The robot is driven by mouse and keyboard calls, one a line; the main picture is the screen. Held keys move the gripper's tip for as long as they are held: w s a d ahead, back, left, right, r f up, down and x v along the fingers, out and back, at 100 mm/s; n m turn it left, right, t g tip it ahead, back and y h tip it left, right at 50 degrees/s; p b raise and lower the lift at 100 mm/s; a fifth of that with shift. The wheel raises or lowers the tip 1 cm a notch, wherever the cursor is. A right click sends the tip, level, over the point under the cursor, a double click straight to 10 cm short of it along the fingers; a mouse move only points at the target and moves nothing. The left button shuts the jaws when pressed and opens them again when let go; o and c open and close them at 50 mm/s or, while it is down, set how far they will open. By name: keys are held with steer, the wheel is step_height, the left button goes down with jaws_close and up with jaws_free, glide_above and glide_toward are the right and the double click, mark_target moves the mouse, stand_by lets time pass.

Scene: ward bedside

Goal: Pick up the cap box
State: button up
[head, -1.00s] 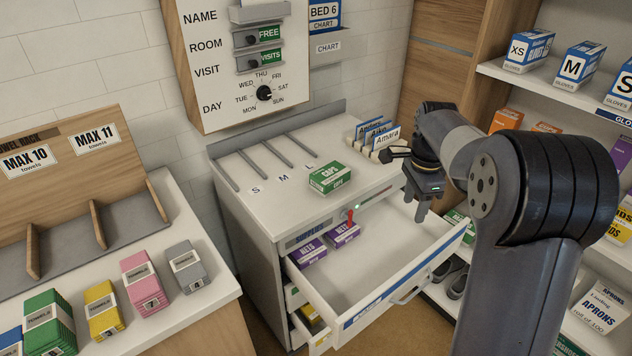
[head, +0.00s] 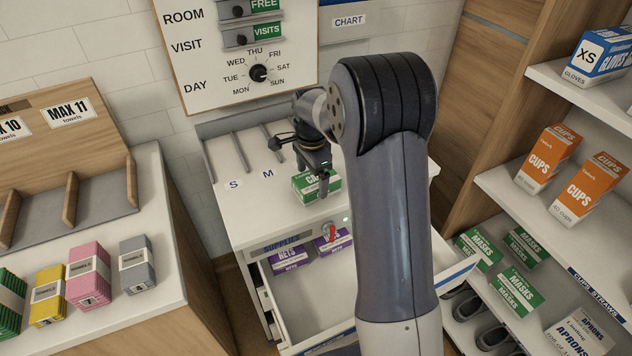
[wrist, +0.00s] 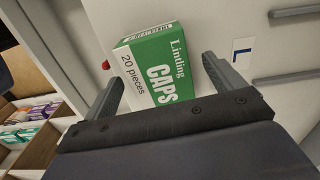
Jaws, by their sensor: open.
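The cap box (head: 304,187) is green and white and lies on the white cabinet top, near the front edge above the open drawer. In the head view my gripper (head: 322,190) hangs over it and hides part of it. In the wrist view the cap box (wrist: 156,70) shows its "CAPS, 20 pieces" label and sits tilted in the picture. My gripper (wrist: 165,80) is open, with one finger at the left and one at the right of the box's near part. I cannot tell whether either finger touches it.
The open drawer (head: 295,318) below holds purple nets boxes (head: 290,257). Raised dividers (head: 240,160) mark lanes behind the box. A counter with towel packs (head: 92,275) is at left, and shelves (head: 520,195) are at right.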

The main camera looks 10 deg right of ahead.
steer(key=shift+f, duration=1.45)
steer(key=shift+c, duration=0.4)
steer(key=c, duration=1)
